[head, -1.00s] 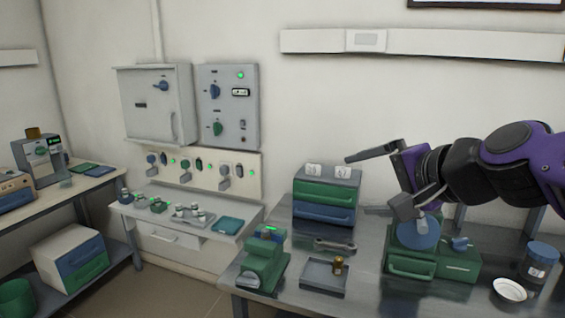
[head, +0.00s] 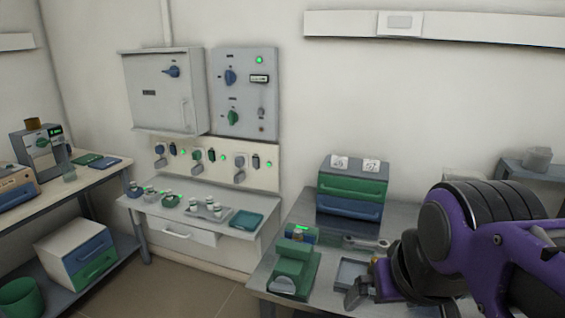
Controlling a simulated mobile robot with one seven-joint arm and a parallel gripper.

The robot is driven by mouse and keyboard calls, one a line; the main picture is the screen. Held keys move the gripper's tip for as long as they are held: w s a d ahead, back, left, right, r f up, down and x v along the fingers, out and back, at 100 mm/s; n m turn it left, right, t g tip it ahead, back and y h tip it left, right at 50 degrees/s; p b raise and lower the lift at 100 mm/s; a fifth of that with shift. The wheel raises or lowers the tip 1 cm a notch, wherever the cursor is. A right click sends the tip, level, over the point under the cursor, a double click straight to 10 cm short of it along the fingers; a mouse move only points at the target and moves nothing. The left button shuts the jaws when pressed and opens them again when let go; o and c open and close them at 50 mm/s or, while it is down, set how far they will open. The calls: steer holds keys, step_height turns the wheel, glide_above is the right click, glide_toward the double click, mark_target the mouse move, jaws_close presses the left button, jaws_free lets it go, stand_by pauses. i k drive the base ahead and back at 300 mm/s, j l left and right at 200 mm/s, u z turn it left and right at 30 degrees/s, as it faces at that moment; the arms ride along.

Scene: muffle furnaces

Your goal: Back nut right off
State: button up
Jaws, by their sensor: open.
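My gripper (head: 358,292) is low over the metal bench, beside the near right side of the shallow grey tray (head: 349,270). One grey finger shows; the other is hidden or out of frame. The jaws are open and I see nothing held. No nut can be made out clearly; the right part of the tray is behind my wrist. A grey wrench (head: 366,242) lies on the bench behind the tray.
A green device (head: 294,268) stands left of the tray. A green and blue drawer box (head: 352,190) stands at the back of the bench. A side shelf (head: 185,223) with small jars is at the left, below the wall panel (head: 245,92).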

mark_target(298, 232)
steer(key=k+l+z, duration=0.15)
steer(key=k+z, duration=0.15)
steer(key=k, duration=0.35)
steer(key=z, duration=1.3)
steer(key=k+j+z, duration=0.2)
steer(key=j, duration=3)
steer(key=k, duration=0.05)
